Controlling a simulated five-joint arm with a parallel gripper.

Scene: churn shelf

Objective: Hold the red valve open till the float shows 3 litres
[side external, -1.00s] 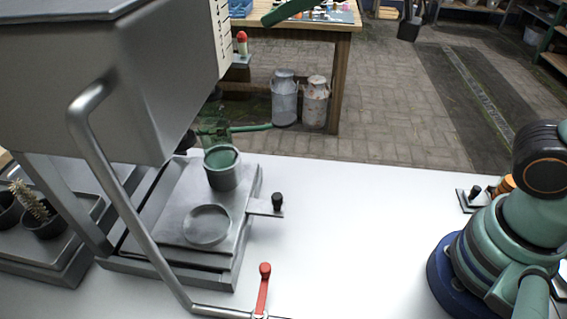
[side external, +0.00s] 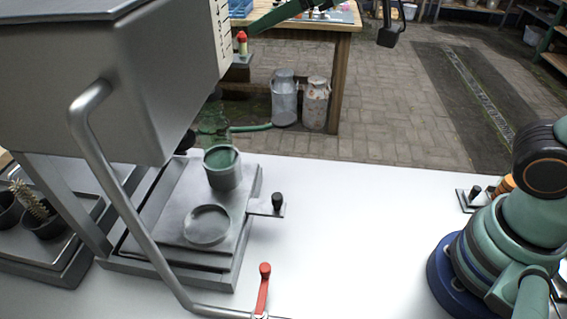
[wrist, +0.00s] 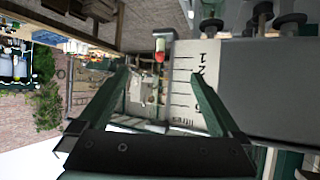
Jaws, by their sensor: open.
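The red valve handle (side external: 264,287) stands nearly upright on the grey pipe at the front of the bench. The float, red-topped with a pale lower part (side external: 242,42), is beside the lower part of the white scale (side external: 219,40). In the wrist view the float (wrist: 160,46) shows beside the scale (wrist: 187,88), which has tick marks and sideways figures; I cannot read its level exactly. My gripper (wrist: 160,75) is open and empty, its fingers spread before the scale. In the side view its green part is at the top, far from the valve handle and partly cut off.
The grey tank (side external: 165,85) and bent pipe (side external: 130,200) fill the left. The white bench (side external: 360,230) is clear at centre. Milk churns (side external: 284,98) stand behind.

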